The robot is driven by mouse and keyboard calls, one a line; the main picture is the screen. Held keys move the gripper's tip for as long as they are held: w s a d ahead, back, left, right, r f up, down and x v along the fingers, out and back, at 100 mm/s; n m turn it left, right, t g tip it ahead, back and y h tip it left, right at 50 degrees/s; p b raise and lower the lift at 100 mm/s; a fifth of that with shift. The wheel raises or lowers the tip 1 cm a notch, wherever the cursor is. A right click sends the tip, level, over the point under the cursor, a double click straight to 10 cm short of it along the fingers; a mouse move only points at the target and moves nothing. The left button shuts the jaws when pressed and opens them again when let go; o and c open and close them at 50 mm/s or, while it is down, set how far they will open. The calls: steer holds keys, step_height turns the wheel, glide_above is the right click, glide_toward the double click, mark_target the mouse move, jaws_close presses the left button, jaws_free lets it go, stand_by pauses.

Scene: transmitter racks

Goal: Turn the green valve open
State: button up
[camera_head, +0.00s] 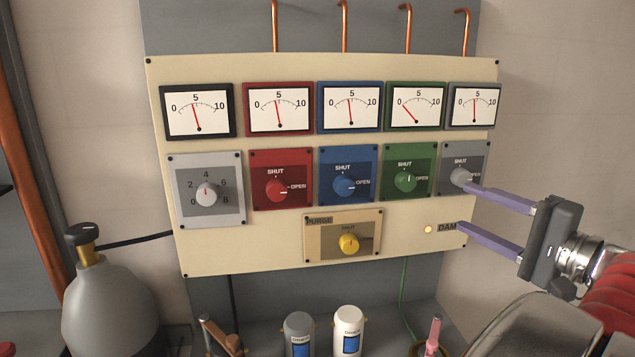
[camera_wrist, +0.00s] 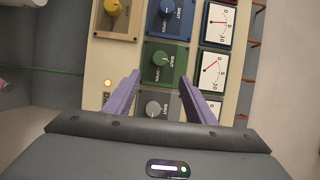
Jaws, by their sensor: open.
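The green valve (camera_head: 405,181) is a round knob on a green plate in the panel's valve row. Its white mark points up toward SHUT, and the green-framed gauge (camera_head: 415,106) above it has its needle low, near 0. My gripper (camera_head: 465,206) is open and empty, to the right of and below the green valve, its upper finger overlapping the grey valve (camera_head: 459,177) in the head view. In the wrist view the green valve (camera_wrist: 163,59) lies just beyond the fingertips, and the grey valve (camera_wrist: 154,108) shows between the two purple fingers.
The red valve (camera_head: 276,190) and blue valve (camera_head: 344,187) have marks toward OPEN, their gauges near mid-scale. A yellow purge knob (camera_head: 349,244), a grey dial (camera_head: 206,194) and a lit lamp (camera_head: 428,229) are on the panel. A gas cylinder (camera_head: 110,310) and canisters (camera_head: 348,330) stand below.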

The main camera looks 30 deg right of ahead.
mark_target(411, 185)
steer(key=shift+w, duration=0.1)
steer(key=shift+w+a, duration=0.25)
steer(key=shift+w, duration=2.05)
steer(key=shift+w+a, duration=0.3)
steer(key=shift+w, duration=1.95)
steer(key=shift+w+a, duration=0.25)
steer(key=shift+w, duration=2.05)
steer(key=shift+f, duration=0.1)
steer(key=c, duration=1)
steer(key=shift+s+d, duration=0.1)
steer(key=shift+d, duration=0.05)
steer(key=shift+c, duration=0.2)
